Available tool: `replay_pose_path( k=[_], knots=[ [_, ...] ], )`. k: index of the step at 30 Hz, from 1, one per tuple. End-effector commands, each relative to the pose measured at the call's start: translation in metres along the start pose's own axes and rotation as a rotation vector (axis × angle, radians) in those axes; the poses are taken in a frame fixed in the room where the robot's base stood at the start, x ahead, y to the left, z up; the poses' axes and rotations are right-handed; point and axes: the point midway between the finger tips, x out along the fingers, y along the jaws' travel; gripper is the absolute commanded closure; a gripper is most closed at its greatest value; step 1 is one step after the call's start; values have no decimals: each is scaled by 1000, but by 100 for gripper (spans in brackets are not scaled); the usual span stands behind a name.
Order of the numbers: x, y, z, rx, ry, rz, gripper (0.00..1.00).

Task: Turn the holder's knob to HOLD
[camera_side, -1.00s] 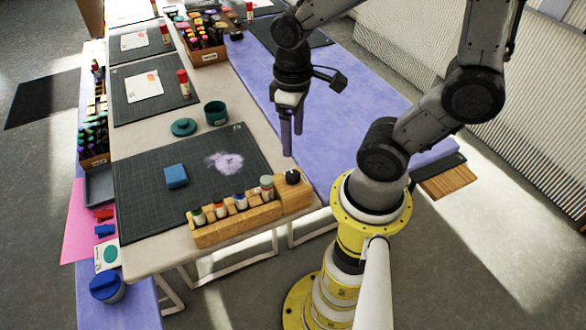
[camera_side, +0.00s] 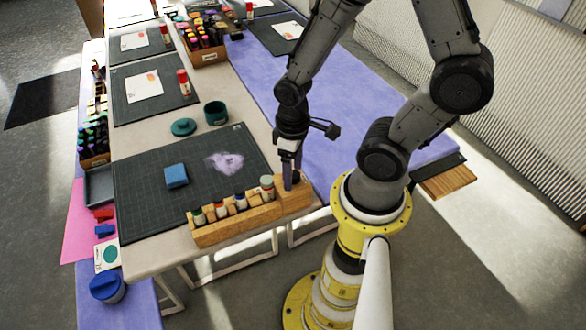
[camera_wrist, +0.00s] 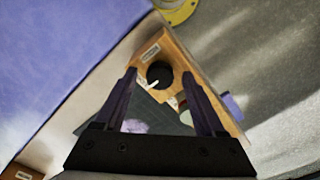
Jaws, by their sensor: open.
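The wooden holder (camera_side: 238,222) stands along the near edge of the table with several capped bottles in its row of slots. Its black knob (camera_wrist: 160,74) sits on the holder's end block, with a pale pointer reaching to the lower left in the wrist view. Small labels lie beside the knob, too small to read. My gripper (camera_side: 291,183) is open and points down at the knob end of the holder. In the wrist view its fingers (camera_wrist: 160,78) stand on either side of the knob; I cannot tell whether they touch it. In the side view the fingers largely hide the knob.
A dark cutting mat (camera_side: 140,205) holds a blue block (camera_side: 176,176) and a pale powder patch (camera_side: 225,162). A teal cup (camera_side: 215,112) and teal lid (camera_side: 183,127) stand behind it.

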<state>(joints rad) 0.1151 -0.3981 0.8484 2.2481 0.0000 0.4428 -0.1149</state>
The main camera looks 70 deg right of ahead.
Motion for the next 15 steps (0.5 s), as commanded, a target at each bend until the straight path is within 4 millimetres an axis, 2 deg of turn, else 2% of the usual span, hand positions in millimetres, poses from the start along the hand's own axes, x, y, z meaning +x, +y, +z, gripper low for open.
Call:
replay_pose_path(
  k=[1, 2, 12, 15],
  knots=[
    [0, 0, 0, 0, 0, 0, 32],
    [0, 0, 0, 0, 0, 0, 37],
    [0, 0, 0, 0, 0, 0, 98],
    [0, 0, 0, 0, 0, 0, 100]
  ],
)
